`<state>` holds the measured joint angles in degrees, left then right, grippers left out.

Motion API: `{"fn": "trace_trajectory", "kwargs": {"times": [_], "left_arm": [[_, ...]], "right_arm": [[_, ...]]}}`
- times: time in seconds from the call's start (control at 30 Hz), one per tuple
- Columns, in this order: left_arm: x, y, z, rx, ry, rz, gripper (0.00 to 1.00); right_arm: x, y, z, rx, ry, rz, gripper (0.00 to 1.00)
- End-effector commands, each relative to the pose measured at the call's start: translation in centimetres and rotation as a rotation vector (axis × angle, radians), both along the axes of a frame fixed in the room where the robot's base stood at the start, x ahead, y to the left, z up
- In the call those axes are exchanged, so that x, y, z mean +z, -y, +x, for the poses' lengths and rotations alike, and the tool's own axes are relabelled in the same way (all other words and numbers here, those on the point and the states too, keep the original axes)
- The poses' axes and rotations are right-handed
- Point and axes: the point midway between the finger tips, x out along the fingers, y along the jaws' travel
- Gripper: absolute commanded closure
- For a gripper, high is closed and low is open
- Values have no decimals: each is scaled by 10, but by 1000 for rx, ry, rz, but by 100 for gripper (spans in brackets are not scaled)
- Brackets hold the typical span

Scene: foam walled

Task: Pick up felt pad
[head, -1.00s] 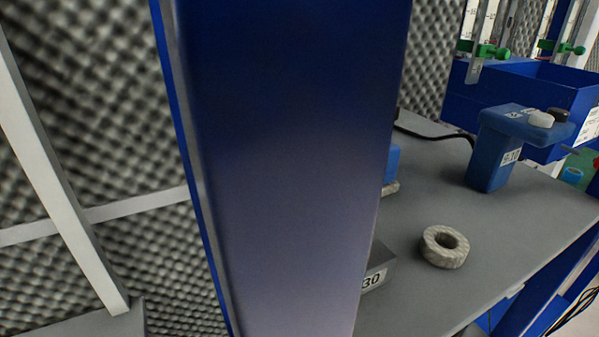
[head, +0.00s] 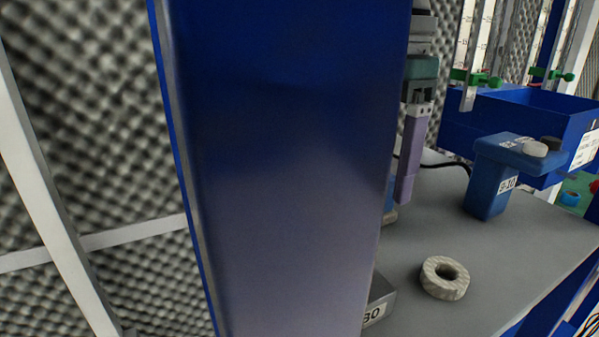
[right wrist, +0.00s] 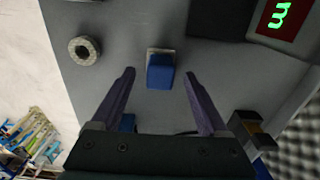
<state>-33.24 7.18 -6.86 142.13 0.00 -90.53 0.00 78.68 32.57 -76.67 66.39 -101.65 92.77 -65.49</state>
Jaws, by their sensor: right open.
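A blue block with a pale, felt-like base (right wrist: 160,70) lies on the grey table in the right wrist view, ahead of and between my right fingertips; it is probably the felt pad. In the head view only a sliver of it (head: 390,213) shows beside a large dark blue upright. My right gripper (right wrist: 159,74) is open and empty, with purple fingers apart from the block. In the head view its purple finger (head: 407,190) hangs near the block. My left gripper is not in view.
A speckled pale ring (head: 445,278) lies on the grey table (head: 500,250); it also shows in the right wrist view (right wrist: 84,50). A blue stand (head: 490,185) and a blue bin (head: 480,122) stand farther back. The dark blue upright (head: 280,170) blocks much of the head view.

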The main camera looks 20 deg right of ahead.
Motion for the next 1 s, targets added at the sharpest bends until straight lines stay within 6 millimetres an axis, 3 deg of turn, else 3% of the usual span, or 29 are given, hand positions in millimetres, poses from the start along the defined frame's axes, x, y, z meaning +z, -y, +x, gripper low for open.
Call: {"fn": "trace_trajectory", "kwargs": {"times": [0.2, 0.4, 1.0], "left_arm": [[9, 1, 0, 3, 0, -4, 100], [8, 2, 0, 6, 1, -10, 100], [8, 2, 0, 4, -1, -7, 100]], "right_arm": [[-18, -1, 0, 0, 0, 1, 22], [-19, -1, 0, 1, 1, 1, 25], [-19, -1, 0, 1, 1, 1, 92]]}}
